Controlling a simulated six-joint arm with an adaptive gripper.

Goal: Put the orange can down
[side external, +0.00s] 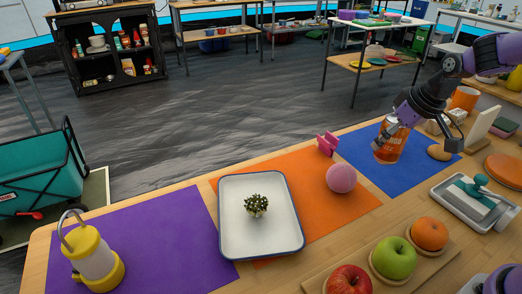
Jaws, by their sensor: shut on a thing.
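The orange can (388,145) is in the side external view, at the right of centre, and looks close to upright. My gripper (412,119) is shut on it from above and the right, and one dark finger shows to the right of the can. The can is in front of the blue mat (398,180) in the picture. I cannot tell whether its base touches the mat or hangs a little above it. The far side of the grip is hidden.
A brown round object (439,153) lies right of the can. A pink ball (341,178) and a pink clip-like piece (327,143) are to the left. A white tray (232,238) holds a small plant. Several fruits stand in front. The blue mat's front part is bare.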

